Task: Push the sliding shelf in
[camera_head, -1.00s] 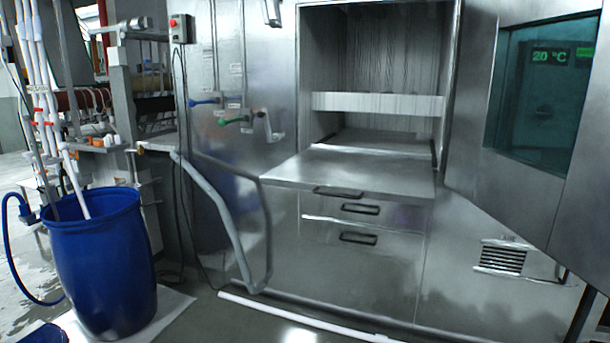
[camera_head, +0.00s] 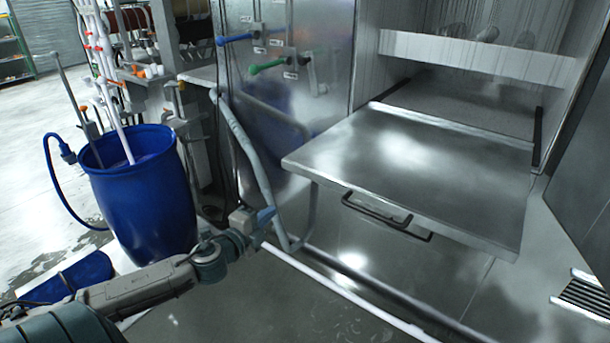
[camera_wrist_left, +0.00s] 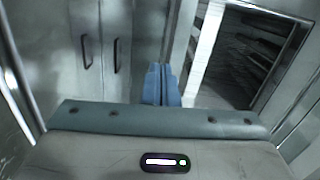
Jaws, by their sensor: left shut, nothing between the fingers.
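The sliding shelf (camera_head: 420,165) is a flat steel plate that sticks out of the open steel cabinet. A dark bar handle (camera_head: 385,215) is on its front edge. My left gripper (camera_head: 266,216) has blue fingers and is shut and empty. It is low and to the left of the shelf, apart from the handle. In the left wrist view the closed blue fingers (camera_wrist_left: 162,84) point at steel panels, with dark handles (camera_wrist_left: 102,55) to their left. My right gripper is not in view.
A blue barrel (camera_head: 145,195) stands at the left. A grey bent pipe (camera_head: 245,150) stands between it and the shelf. Blue and green valve levers (camera_head: 268,66) are on the cabinet's side panel. A white strip (camera_head: 350,297) runs along the floor below the shelf.

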